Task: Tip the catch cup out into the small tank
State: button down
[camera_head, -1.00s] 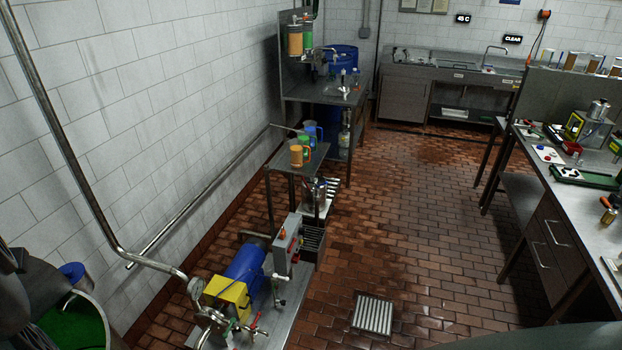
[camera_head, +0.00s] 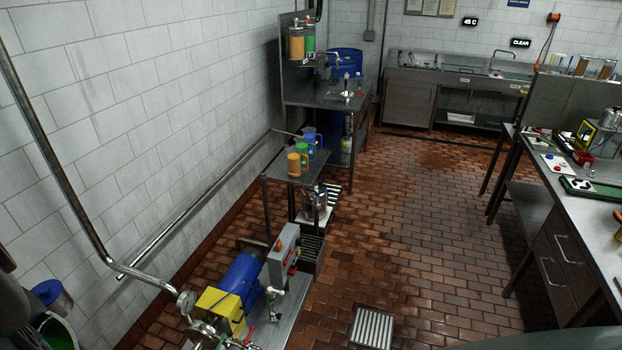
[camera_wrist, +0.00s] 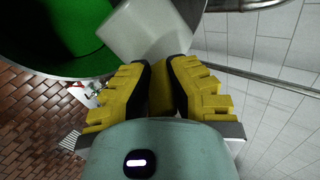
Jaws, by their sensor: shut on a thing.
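In the wrist view my gripper (camera_wrist: 161,75) has its yellow fingers closed on a narrow yellow piece, which looks like a handle. A pale grey cup-like body (camera_wrist: 150,30), likely the catch cup, sits just beyond the fingertips. Its opening and contents are hidden. A round tank with a green interior (camera_wrist: 75,28) lies just left of the cup, and the cup overlaps its edge from this view. In the head view the tank (camera_head: 62,334) shows only partly at the lower left corner. I cannot tell whether it is the small tank. My gripper is not clear there.
A blue-topped metal container (camera_head: 50,294) shows beside the tank. A blue and yellow pump (camera_head: 237,283) stands on a low bench, with a pipe along the wall. Coloured jugs (camera_head: 304,154) stand on a small table.

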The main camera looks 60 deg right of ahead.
jog(key=s+a+f+n+t+y, duration=0.2)
jog(key=s+a+f+n+t, duration=0.1)
jog(key=a+n, duration=0.4)
jog(key=s+a+f+n+t+y, duration=0.2)
jog(key=s+a+f+n+t, duration=0.1)
jog(key=a+n, duration=0.35)
jog(key=s+d+f+t+h, duration=0.1)
jog(key=s+d+f+t, duration=0.2)
jog(key=d+t, duration=0.1)
jog(key=shift+s+d+f+n+h+b, duration=0.2)
jog(key=shift+s+f+n+h+b, duration=0.15)
jog(key=shift+n+b, duration=0.1)
jog(key=shift+w, duration=0.1)
jog(key=s+d+r+m+h+p, duration=0.1)
jog(key=d+r+h+p, duration=0.1)
jog(key=d+r, duration=0.3)
jog(key=s+d+r+m+h+p, duration=0.1)
jog(key=d+r, duration=0.5)
jog(key=d, duration=0.6)
jog(key=h+p, duration=0.1)
jog(key=p, duration=0.1)
jog(key=shift+d+r+m+p, duration=0.15)
jog(key=shift+d+m+p, duration=0.15)
jog(key=shift+d+p, duration=0.1)
